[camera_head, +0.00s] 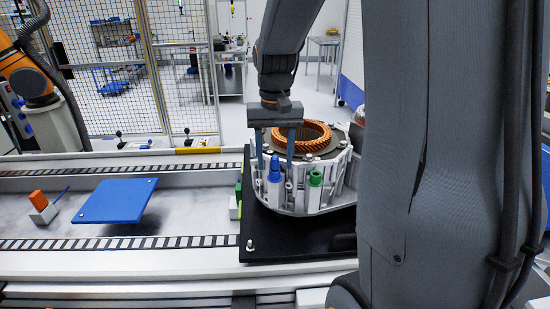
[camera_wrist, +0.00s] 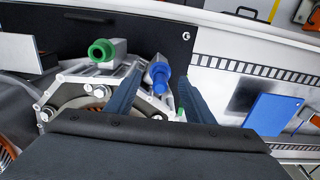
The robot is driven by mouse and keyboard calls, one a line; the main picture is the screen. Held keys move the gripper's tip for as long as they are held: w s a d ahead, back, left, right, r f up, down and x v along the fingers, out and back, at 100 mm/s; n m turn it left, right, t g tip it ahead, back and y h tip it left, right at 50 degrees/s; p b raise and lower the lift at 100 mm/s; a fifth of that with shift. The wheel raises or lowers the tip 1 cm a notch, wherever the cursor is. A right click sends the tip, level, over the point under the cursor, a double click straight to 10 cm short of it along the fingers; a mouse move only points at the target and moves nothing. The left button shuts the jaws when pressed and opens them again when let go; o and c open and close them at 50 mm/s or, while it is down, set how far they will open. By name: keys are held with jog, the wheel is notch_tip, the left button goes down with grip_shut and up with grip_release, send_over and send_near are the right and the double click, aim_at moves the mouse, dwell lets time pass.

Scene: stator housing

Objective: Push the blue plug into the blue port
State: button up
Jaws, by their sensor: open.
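The silver stator housing (camera_head: 335,190) with its copper winding stands on a black plate. At its front left stands a blue fitting (camera_head: 274,182) with a narrower top and a wider collar below; it also shows in the wrist view (camera_wrist: 160,75). I cannot clearly separate the blue plug from the blue port or tell how deep the plug sits. My gripper (camera_head: 276,160) is open above the housing. Its fingers point down, and in the wrist view the blue fitting shows between the two fingertips, with visible gaps on both sides.
A green fitting (camera_head: 315,179) stands close to the right of the blue one. The black plate (camera_head: 262,222) lies on the conveyor. A blue board (camera_head: 116,200) and a small block with an orange top (camera_head: 40,205) are farther left. Open track lies between board and plate.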

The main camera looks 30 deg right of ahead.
jog(key=shift+r, duration=0.2)
jog(key=shift+r+p, duration=0.35)
jog(key=shift+p, duration=0.15)
jog(key=shift+r+p, duration=1.45)
jog(key=shift+r, duration=0.25)
notch_tip(320, 180, up, 8)
jog(key=b, duration=0.2)
jog(key=shift+b, duration=0.3)
jog(key=shift+f, duration=0.25)
dwell(0.3)
